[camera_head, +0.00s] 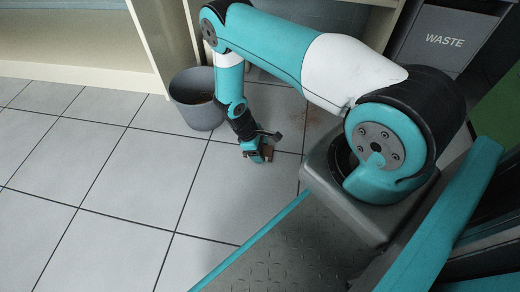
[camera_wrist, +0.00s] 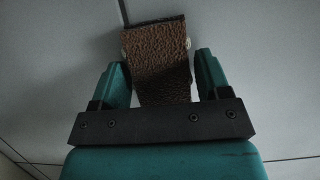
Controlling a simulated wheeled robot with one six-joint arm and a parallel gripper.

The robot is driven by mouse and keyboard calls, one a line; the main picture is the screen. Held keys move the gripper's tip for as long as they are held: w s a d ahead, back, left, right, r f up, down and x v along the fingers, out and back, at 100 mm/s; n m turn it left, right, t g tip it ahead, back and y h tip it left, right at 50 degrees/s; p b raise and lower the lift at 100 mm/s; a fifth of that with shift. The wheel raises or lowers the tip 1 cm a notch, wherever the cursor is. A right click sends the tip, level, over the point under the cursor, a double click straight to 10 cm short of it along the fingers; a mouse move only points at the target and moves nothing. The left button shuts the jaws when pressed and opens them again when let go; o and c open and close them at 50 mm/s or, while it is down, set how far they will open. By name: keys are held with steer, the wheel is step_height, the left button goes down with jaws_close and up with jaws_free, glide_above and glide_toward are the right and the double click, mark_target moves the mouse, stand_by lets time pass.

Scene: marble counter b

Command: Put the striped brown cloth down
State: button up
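The brown cloth (camera_wrist: 155,48) is a folded, rough-textured piece between the two fingers of my gripper (camera_wrist: 160,60) in the wrist view. It reaches past the fingertips, and its near part lies in shadow. I cannot make out stripes. In the head view, my gripper (camera_head: 266,151) points down low over the tiled floor (camera_head: 225,185), with a small brown bit of the cloth at its tips. I cannot tell whether the cloth touches the floor.
A grey bin (camera_head: 197,101) stands just left of my gripper, by the cream shelving (camera_head: 85,45). A grey waste unit (camera_head: 440,42) is at the upper right. A reddish-brown speckled patch (camera_head: 316,122) marks the floor. The tiles at left are clear.

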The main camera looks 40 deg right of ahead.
steer(key=shift+o, duration=0.7)
steer(key=shift+r, duration=0.1)
steer(key=w+a+r+t+y+p, duration=0.1)
steer(key=w+a+r+p, duration=0.3)
steer(key=r, duration=0.7)
steer(key=w+a+r+p, duration=0.3)
steer(key=r, duration=0.8)
steer(key=s+a+r+m+t+y, duration=0.1)
steer(key=a+r, duration=0.2)
steer(key=r, duration=0.5)
steer(key=a+r+y, duration=0.1)
steer(key=a+r, duration=0.3)
steer(key=r, duration=0.4)
steer(key=s+a+r+t+y, duration=0.1)
steer(key=s+a+r, duration=0.1)
steer(key=s+r, duration=0.3)
steer(key=s+a+r+y, duration=0.1)
steer(key=s+a+r, duration=0.25)
steer(key=r, duration=0.45)
steer(key=s+r+y, duration=0.1)
steer(key=s+r, duration=0.2)
steer(key=s, duration=0.4)
steer(key=s+a+r+y, duration=0.1)
steer(key=s+r, duration=0.3)
steer(key=s, duration=0.2)
steer(key=shift+s+a+t, duration=0.2)
steer(key=shift+s+t, duration=0.1)
steer(key=shift+s, duration=0.05)
steer(key=shift+r, duration=0.15)
